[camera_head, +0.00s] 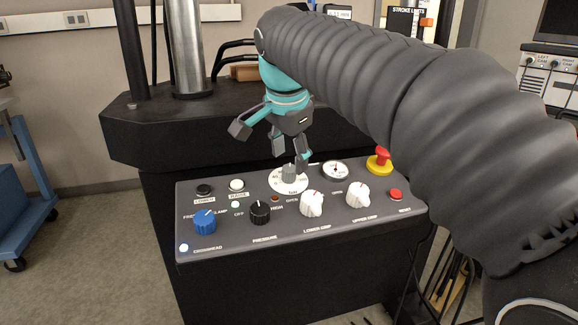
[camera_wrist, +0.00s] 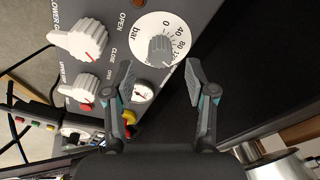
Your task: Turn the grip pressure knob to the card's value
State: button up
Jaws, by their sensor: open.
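The grey knob (camera_head: 289,173) stands on a round white dial marked in bar on the sloping control panel. In the wrist view the knob (camera_wrist: 161,50) and the dial figures 0, 40 and 80 show; I cannot tell exactly where its pointer sits. My gripper (camera_head: 270,140) is open and empty above the dial. Its two fingers (camera_wrist: 156,66) appear on either side of the knob in the wrist view, with no contact visible. A small white card (camera_head: 338,12) is at the top behind my arm; its writing is too small to read.
The panel (camera_head: 290,244) also carries a black knob (camera_head: 260,212) labelled pressure, a blue knob (camera_head: 204,222), white lower grip (camera_head: 311,203) and upper grip (camera_head: 357,194) knobs, a gauge (camera_head: 335,170) and a red emergency button (camera_head: 381,158). A steel column (camera_head: 186,45) rises behind.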

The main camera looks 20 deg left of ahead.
jog(key=v, duration=0.7)
jog(key=shift+s+r, duration=0.15)
jog(key=shift+r, duration=0.15)
